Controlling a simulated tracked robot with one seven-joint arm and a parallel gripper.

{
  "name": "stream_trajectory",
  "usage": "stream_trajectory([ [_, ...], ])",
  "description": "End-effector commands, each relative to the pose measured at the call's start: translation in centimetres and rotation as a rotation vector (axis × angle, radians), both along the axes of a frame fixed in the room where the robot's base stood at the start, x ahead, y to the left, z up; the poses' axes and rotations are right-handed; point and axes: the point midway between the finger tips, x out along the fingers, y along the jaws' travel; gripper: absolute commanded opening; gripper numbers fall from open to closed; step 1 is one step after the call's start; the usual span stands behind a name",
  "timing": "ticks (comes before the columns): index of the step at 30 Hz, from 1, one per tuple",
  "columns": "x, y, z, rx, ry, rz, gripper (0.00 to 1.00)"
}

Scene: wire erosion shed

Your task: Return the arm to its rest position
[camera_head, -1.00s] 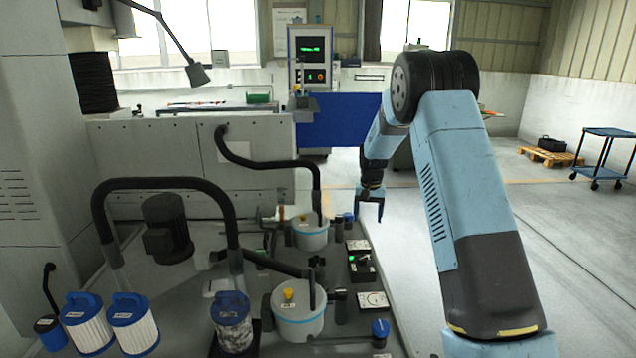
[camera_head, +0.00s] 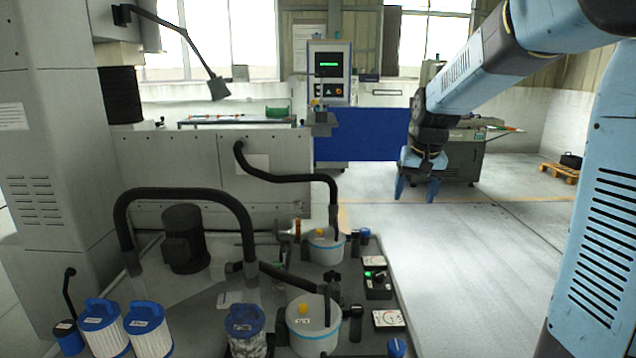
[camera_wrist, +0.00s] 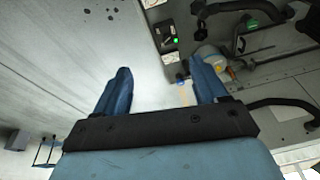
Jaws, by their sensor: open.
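My gripper (camera_head: 415,190) hangs from my raised blue arm at the right of the head view, fingers pointing down. It is open and empty, over the clear floor right of the equipment deck and in front of the blue panel. In the wrist view my gripper (camera_wrist: 160,92) shows two blue fingers spread apart with nothing between them. Pale floor lies beyond the left finger, and the deck edge and its fittings lie beyond the right one.
The deck (camera_head: 190,285) carries several blue-capped filter cartridges (camera_head: 103,328), two pale canisters (camera_head: 313,325), black hoses (camera_head: 185,195) and a motor (camera_head: 185,240). A control cabinet (camera_head: 329,75) and blue panel (camera_head: 365,134) stand behind. The floor (camera_head: 470,270) at right is clear. A pallet (camera_head: 560,172) lies far right.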

Motion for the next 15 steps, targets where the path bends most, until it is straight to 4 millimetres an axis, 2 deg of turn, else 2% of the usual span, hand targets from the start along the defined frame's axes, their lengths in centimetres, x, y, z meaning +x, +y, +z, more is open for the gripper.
stream_trajectory([
  [1,-1.4,0.0,0.8,-0.001,-0.015,0.004,0.72],
  [6,-5.8,-0.1,2.6,-0.008,-0.051,0.023,0.72],
  [15,-13.5,-0.2,4.4,-0.022,-0.117,0.055,0.72],
])
